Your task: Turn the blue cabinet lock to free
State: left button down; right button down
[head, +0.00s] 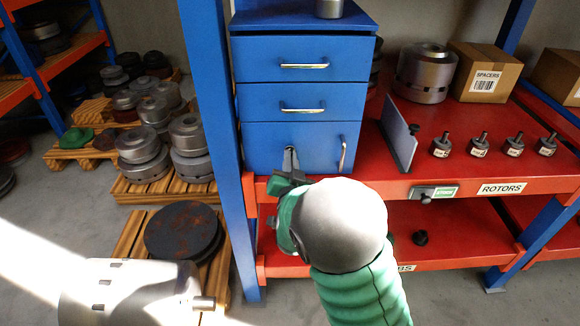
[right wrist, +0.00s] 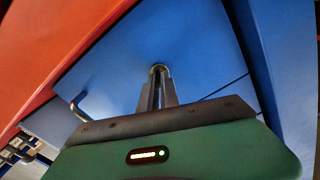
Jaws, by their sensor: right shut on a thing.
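The blue cabinet (head: 262,135) stands on the red shelf, with two drawers above a lower door. My right gripper (head: 290,160) reaches up to the left part of that door, where the lock is. In the right wrist view the gripper (right wrist: 157,95) has its two fingers close together around a small metal lock piece (right wrist: 158,69) on the blue door (right wrist: 205,60). The fingers hide most of the lock, so I cannot tell its turn angle. The door's vertical handle (head: 343,153) is to the right. The door looks closed. My left gripper is out of view.
A blue shelf post (head: 215,130) stands just left of the cabinet. A grey upright plate (head: 398,137) and several small labelled rotors (head: 478,146) stand on the red shelf to the right. A lower red shelf (head: 460,240) runs below.

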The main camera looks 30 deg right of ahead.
jog(key=shift+f+m+b, duration=0.2)
jog(key=shift+m+b, duration=3.2)
jog(key=shift+b, duration=0.35)
jog(key=shift+f+m+b, duration=0.2)
jog(key=shift+m+b, duration=3.2)
jog(key=shift+b, duration=0.3)
jog(key=c, duration=1.6)
grip_release()
jog(key=shift+r, duration=0.1)
